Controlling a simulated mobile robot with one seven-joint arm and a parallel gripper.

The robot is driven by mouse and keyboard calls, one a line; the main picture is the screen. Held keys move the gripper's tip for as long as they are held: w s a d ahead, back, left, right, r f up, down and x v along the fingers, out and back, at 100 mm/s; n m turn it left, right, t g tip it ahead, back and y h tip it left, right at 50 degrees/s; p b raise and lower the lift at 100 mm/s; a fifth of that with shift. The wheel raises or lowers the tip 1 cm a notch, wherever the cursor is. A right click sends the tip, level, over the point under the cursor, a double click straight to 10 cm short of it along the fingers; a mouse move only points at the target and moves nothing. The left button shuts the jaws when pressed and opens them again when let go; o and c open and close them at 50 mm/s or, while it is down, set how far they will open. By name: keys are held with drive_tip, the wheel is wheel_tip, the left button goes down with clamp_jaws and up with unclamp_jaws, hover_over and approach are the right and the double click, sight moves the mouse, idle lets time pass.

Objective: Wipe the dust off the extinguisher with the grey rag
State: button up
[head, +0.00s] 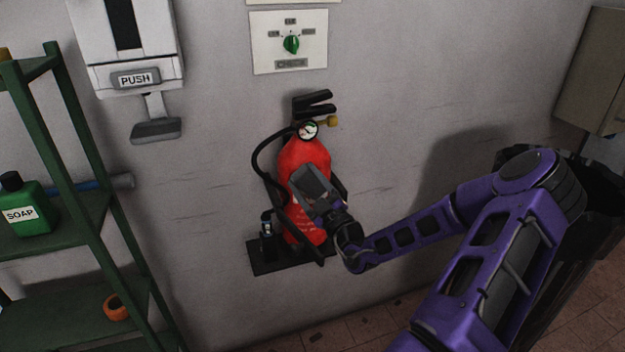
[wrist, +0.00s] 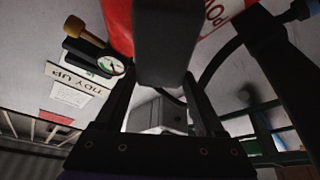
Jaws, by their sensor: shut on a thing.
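The red extinguisher (head: 303,158) stands upright against the wall on a black bracket (head: 265,262), with its gauge, black handle and hose at the top. My gripper (head: 329,205) is in front of its body and shut on the grey rag (head: 313,181), a dark grey block-like shape covering part of the red front. In the wrist view the rag (wrist: 176,42) sits between my fingers (wrist: 160,92), close to the red extinguisher (wrist: 117,25). I cannot tell whether the rag touches the extinguisher. I cannot make out dust clearly; part of the front is hidden.
A small black bottle (head: 267,240) stands beside the extinguisher. A white PUSH dispenser (head: 128,45) and a dial panel (head: 289,60) are on the wall. A green shelf (head: 75,130) with a soap bottle (head: 28,208) stands left. A grey box (head: 595,75) hangs right. The wall right of the extinguisher is clear.

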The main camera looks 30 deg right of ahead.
drive_tip(key=shift+w+a, duration=0.2)
drive_tip(key=shift+a, duration=0.35)
drive_tip(key=shift+w+a, duration=0.15)
drive_tip(key=shift+a, duration=0.35)
drive_tip(key=shift+d, duration=0.1)
drive_tip(key=shift+s+d+r, duration=0.1)
drive_tip(key=shift+s+d, duration=0.25)
drive_tip(key=shift+d, duration=0.85)
drive_tip(key=shift+s+d+f, duration=0.1)
drive_tip(key=shift+s+d, duration=0.25)
drive_tip(key=shift+d, duration=0.9)
drive_tip(key=shift+s+d+r, duration=0.1)
drive_tip(key=shift+s+d, duration=0.25)
drive_tip(key=shift+d, duration=0.85)
drive_tip(key=shift+w+a, duration=0.25)
drive_tip(key=shift+a, duration=0.75)
drive_tip(key=shift+w+a, duration=0.25)
drive_tip(key=shift+a, duration=0.7)
drive_tip(key=shift+w+a, duration=0.3)
drive_tip(key=shift+a, duration=0.6)
drive_tip(key=shift+w+a, duration=0.25)
drive_tip(key=shift+a, duration=0.65)
drive_tip(key=shift+s+a, duration=0.25)
drive_tip(key=shift+s, duration=0.7)
drive_tip(key=shift+s+a, duration=0.2)
drive_tip(key=shift+s, duration=0.8)
drive_tip(key=shift+s+a, duration=0.25)
drive_tip(key=shift+s, duration=0.7)
